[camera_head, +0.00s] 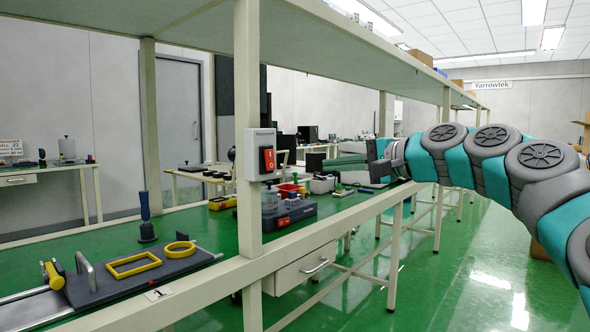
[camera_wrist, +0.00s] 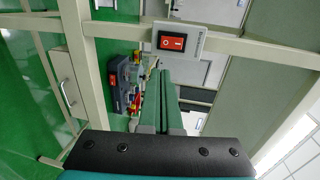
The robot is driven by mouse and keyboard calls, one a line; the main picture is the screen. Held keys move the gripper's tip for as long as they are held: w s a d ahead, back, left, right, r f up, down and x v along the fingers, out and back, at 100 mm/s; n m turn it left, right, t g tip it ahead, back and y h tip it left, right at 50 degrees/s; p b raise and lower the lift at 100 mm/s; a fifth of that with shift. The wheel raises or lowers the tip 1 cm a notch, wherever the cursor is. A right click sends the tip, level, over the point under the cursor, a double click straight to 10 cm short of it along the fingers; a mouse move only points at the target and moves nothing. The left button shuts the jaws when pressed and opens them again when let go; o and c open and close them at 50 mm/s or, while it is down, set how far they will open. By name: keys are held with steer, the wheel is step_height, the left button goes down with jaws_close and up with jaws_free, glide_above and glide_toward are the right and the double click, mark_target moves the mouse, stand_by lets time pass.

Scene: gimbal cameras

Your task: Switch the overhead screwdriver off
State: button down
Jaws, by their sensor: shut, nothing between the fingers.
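A grey switch box (camera_head: 261,143) with a red rocker switch (camera_head: 267,160) is fixed to the beige upright post at the bench front. The rocker shows a 1 at its upper end and a 0 at its lower end. In the wrist view the rocker (camera_wrist: 172,42) shows whole and turned sideways, its 0 to the left. I cannot tell which end is pressed in. My gripper (camera_head: 326,164) is to the right of the box in the head view, its green fingers pointing left towards the post. In the wrist view the fingers (camera_wrist: 165,73) are together, empty and apart from the switch.
The green bench below holds a dark tool unit (camera_head: 285,212), a yellow frame (camera_head: 133,264), a yellow ring (camera_head: 180,248) and a blue-handled tool (camera_head: 145,212). The aisle floor (camera_head: 480,270) at right is clear.

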stand_by(0.3)
steer(key=p+x, duration=0.1)
steer(key=x, duration=1.3)
steer(key=shift+f, duration=0.1)
steer(key=shift+a+f, duration=0.15)
steer(key=shift+f, duration=0.05)
steer(key=shift+w+a+y+b, duration=0.2)
steer(key=shift+y+b, duration=0.1)
steer(key=shift+b, duration=0.25)
steer(key=f+b+v, duration=0.1)
steer(key=f+v, duration=0.2)
steer(key=v, duration=1)
steer(key=shift+s+d+f, duration=0.15)
steer(key=shift+s+d, duration=0.25)
